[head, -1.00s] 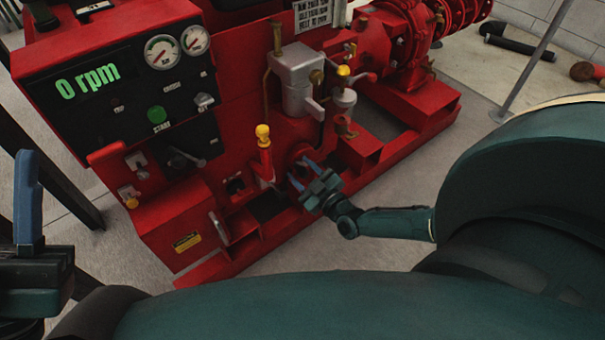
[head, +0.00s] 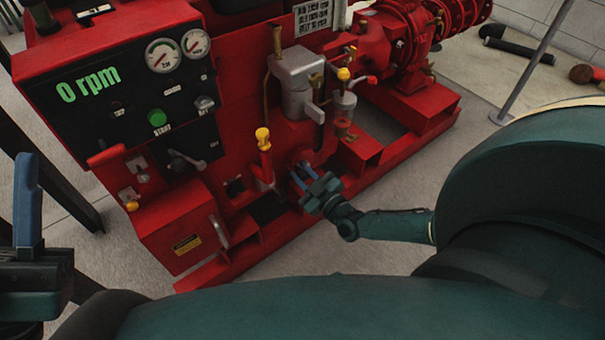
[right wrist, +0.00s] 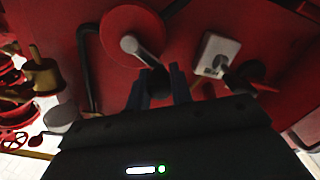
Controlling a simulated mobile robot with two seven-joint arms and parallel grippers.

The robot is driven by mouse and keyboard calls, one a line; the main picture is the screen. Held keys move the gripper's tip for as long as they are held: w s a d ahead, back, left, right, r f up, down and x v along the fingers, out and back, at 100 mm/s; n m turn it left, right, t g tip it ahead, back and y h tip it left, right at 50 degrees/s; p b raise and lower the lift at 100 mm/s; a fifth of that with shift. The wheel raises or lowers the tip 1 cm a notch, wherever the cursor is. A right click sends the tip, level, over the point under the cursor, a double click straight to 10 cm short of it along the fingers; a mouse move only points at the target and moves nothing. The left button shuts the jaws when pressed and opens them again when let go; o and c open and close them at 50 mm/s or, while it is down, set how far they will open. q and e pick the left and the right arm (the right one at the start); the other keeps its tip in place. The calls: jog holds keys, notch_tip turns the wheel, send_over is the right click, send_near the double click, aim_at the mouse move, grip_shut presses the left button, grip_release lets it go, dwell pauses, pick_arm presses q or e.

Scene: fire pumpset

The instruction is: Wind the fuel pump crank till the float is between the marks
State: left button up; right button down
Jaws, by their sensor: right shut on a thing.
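The fuel pump crank shows in the right wrist view as a grey arm (right wrist: 138,50) on a round red disc (right wrist: 133,30), with a dark knob (right wrist: 158,82) at its end. My right gripper (right wrist: 162,88) is shut on that knob, a blue finger on each side. In the head view my right gripper (head: 304,178) is low on the front of the red pumpset, and it hides most of the crank. A small glass bowl (head: 345,105) hangs under a yellow-topped fitting; I cannot make out a float or marks. My left gripper (head: 28,200) shows one blue finger at the left edge.
The control panel (head: 130,95) reads 0 rpm. A yellow-topped red lever (head: 264,150) stands just left of my right gripper. A grey box (head: 298,75) sits above it. In the right wrist view a grey square plate (right wrist: 217,53) is right of the crank.

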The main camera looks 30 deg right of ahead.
jog(key=shift+r, duration=0.1)
jog(key=shift+d+r+m, duration=0.15)
jog(key=shift+m, duration=0.55)
jog(key=d+m, duration=0.4)
jog(key=m, duration=0.8)
jog(key=d+f+m, duration=0.1)
jog(key=d+m, duration=0.3)
jog(key=m, duration=0.7)
jog(key=shift+w+m, duration=0.3)
jog(key=shift+m, duration=0.1)
pick_arm(q)
jog(key=shift+f, duration=0.1)
pick_arm(e)
jog(key=shift+f, duration=0.1)
jog(key=c, duration=1.3)
grip_release()
